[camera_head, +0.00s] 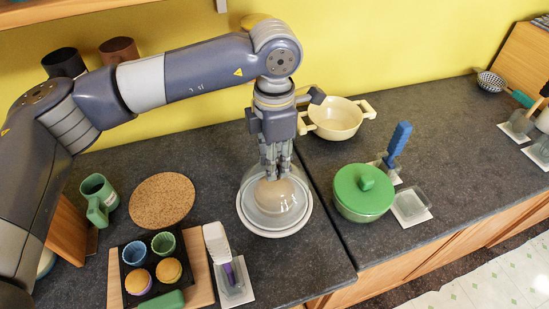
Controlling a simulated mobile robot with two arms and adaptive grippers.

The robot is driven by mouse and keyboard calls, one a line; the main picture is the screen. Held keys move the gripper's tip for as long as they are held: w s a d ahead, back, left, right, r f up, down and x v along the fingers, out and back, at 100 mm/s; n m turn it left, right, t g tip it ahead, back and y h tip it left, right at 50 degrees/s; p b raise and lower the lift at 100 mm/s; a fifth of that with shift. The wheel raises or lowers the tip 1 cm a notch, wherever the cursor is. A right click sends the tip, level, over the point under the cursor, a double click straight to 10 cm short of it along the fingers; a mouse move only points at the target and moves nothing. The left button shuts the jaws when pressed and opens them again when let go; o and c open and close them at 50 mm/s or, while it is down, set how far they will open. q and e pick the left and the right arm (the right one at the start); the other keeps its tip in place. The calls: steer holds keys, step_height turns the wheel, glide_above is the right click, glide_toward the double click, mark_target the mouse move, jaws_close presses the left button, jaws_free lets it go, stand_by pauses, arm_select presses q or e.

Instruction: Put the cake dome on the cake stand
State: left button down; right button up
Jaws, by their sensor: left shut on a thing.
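The clear cake dome (286,207) is at the middle of the counter in the head view, over the round white cake stand (276,233). The dome's lower edge appears within the stand's rim; I cannot tell whether it touches the plate or hangs just above it. My left gripper (272,174) points down from above, shut on the top of the dome, its fingers hiding the knob. The dome looks about upright. My right gripper is not in view.
A green lidded pot (363,203) stands right of the stand, a cream pot (336,117) behind. A cork mat (162,201), a green mug (99,198), a dark tray of cups and muffins (153,264) and a white-headed utensil (218,243) are left.

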arm_select(q)
steer(key=c, duration=1.2)
jaws_free()
steer(key=shift+r, duration=0.15)
steer(key=shift+r+p, duration=1.65)
steer(key=shift+r, duration=2.25)
